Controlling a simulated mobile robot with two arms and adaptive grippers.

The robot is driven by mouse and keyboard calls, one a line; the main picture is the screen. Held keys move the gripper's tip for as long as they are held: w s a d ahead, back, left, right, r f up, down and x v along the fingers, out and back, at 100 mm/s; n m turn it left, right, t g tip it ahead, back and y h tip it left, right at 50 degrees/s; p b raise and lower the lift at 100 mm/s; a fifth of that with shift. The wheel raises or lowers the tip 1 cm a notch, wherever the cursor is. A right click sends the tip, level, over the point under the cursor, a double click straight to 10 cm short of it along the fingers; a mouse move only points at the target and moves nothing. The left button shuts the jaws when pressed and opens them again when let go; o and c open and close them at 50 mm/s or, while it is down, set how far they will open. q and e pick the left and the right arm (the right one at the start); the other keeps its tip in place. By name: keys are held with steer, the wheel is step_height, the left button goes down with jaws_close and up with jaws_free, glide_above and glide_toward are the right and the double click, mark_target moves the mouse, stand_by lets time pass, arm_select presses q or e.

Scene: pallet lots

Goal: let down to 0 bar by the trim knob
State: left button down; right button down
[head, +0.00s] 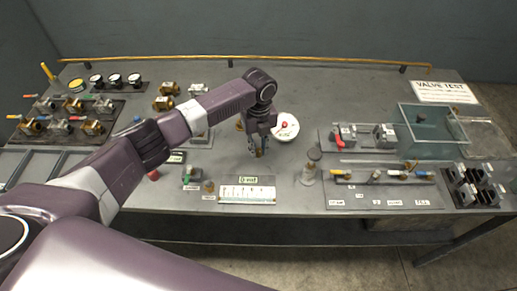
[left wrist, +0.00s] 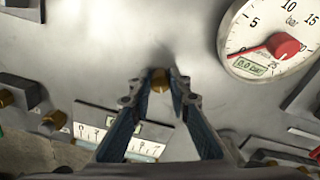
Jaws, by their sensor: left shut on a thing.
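My left gripper (head: 261,142) points down over the middle of the bench. In the left wrist view its fingers (left wrist: 160,88) close around a small brass knob (left wrist: 160,78), which I take to be the trim knob. A round white gauge (head: 286,128) with a red centre stands just right of the gripper. In the left wrist view the gauge (left wrist: 258,38) shows its red pointer lying at the low end of the scale, near 0. Its small display (left wrist: 249,66) reads 0.0 bar. My right gripper is not in view.
A white scale panel (head: 247,194) lies at the front edge, below the gripper. Valves and small dials (head: 115,79) fill the left side. A clear tank (head: 434,130), a valve rig (head: 362,137) and a dark rack (head: 474,186) stand right. A yellow rail (head: 245,58) runs along the back.

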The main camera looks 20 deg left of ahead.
mark_target(259, 150)
arm_select(q)
steer(key=m, duration=0.3)
steer(key=m+b, duration=0.1)
steer(key=m, duration=0.2)
steer(key=shift+w+r, duration=0.15)
stand_by(0.4)
steer(key=c, duration=1.8)
jaws_free()
step_height(259, 150, up, 12)
steer(key=shift+s, duration=0.2)
